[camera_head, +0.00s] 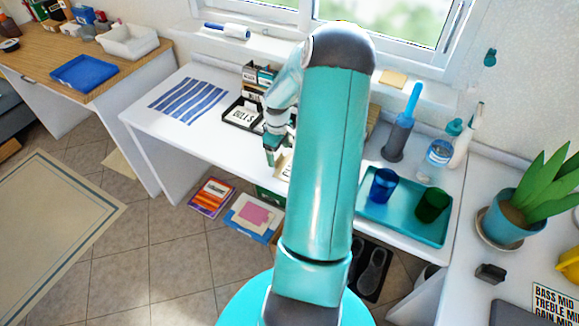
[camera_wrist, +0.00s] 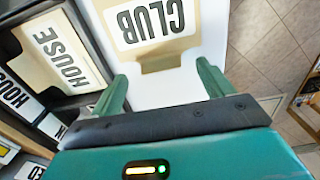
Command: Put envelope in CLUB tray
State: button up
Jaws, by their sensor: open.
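My gripper (camera_wrist: 160,72) is open, with its two green fingers apart on either side of a plain tan piece (camera_wrist: 162,63). I cannot tell whether that piece is the envelope or part of the tray. A cream tray front with a white CLUB label (camera_wrist: 152,20) is just beyond the fingertips in the wrist view. In the head view my gripper (camera_head: 272,150) hangs over the front edge of the white desk, beside a cream labelled piece (camera_head: 284,167) that my arm partly hides. No envelope is clearly identifiable.
A HOUSE label (camera_wrist: 66,55) and other dark labelled trays stand close at the left in the wrist view. The head view shows a BILLS tray (camera_head: 243,113), a teal tray (camera_head: 402,222) with cups, and a striped cloth (camera_head: 188,101) on the desk (camera_head: 160,125).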

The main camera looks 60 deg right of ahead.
jog(key=shift+f, duration=1.45)
jog(key=c, duration=1.1)
jog(key=shift+r, duration=0.1)
